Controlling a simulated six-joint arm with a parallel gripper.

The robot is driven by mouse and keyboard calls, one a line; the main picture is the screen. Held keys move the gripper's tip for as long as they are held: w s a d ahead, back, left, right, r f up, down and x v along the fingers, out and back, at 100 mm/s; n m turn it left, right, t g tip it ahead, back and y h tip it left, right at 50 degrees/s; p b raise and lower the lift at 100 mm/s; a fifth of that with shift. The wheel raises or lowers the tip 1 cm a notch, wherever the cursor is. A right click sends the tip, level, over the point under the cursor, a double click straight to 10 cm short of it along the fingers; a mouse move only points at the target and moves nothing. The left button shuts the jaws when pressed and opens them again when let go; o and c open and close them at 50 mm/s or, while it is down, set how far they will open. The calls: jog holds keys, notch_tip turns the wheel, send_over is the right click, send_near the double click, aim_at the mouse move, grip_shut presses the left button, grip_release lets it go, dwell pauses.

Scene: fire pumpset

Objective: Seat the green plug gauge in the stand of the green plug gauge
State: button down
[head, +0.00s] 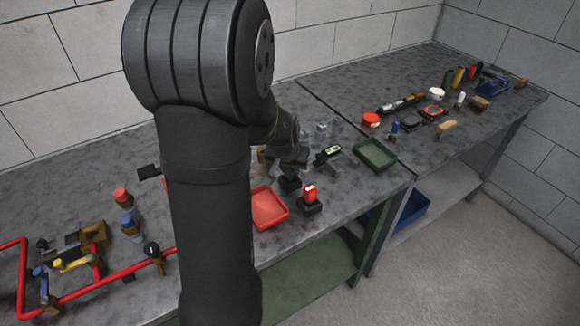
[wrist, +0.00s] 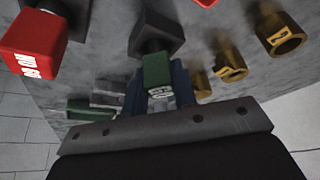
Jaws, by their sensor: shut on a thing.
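The green plug gauge (wrist: 157,72), with white lettering on its handle, shows in the middle of the wrist view. My gripper (wrist: 161,97) is shut on it. The black stand (wrist: 155,30) is just beyond the gauge's end; I cannot tell from this angle whether the gauge is in it or above it. In the head view my gripper (head: 290,160) is right over the black stand (head: 290,184), and the green gauge is hidden there.
A red plug gauge (head: 309,193) stands in its own black stand (head: 311,207) close by. A red tray (head: 267,208) is to the left and a green tray (head: 374,154) to the right. Brass fittings (wrist: 284,36) show in the wrist view.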

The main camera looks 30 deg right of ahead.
jog(key=c, duration=1.2)
grip_release()
jog(key=shift+o, duration=0.2)
jog(key=shift+r, duration=0.45)
jog(key=v, duration=1.1)
jog(key=shift+s+a, duration=0.15)
jog(key=x, duration=1.2)
jog(key=shift+r, duration=0.1)
